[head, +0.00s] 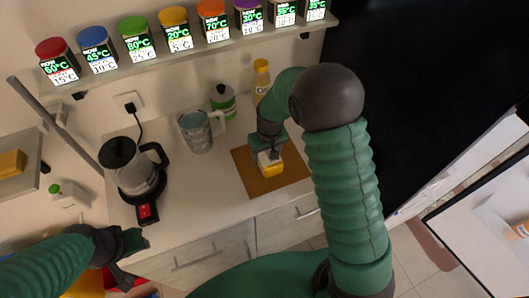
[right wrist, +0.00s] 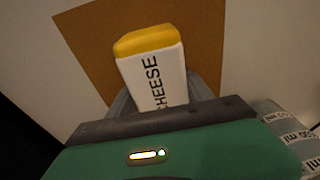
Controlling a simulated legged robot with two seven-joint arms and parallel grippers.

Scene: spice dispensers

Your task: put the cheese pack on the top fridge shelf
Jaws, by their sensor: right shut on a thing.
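The cheese pack (head: 270,168) is white with a yellow end, on or just above the brown board (head: 246,181) on the counter; I cannot tell whether it touches. In the right wrist view the pack (right wrist: 153,72) shows the word CHEESE and its yellow end. My right gripper (head: 268,152) is shut on the pack, and its fingers are partly hidden there. My left gripper (head: 138,250) is at the lower left by the counter's front edge, apart from the pack; its jaws are unclear. A fridge shelf cannot be made out for certain.
A kettle (head: 135,178), a clear jug (head: 196,132), a green-capped container (head: 222,101) and a yellow-capped bottle (head: 261,76) stand on the counter. Spice dispensers line a wall shelf (head: 190,56). A large black panel (head: 430,80) and a pale-framed compartment (head: 480,225) are at right.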

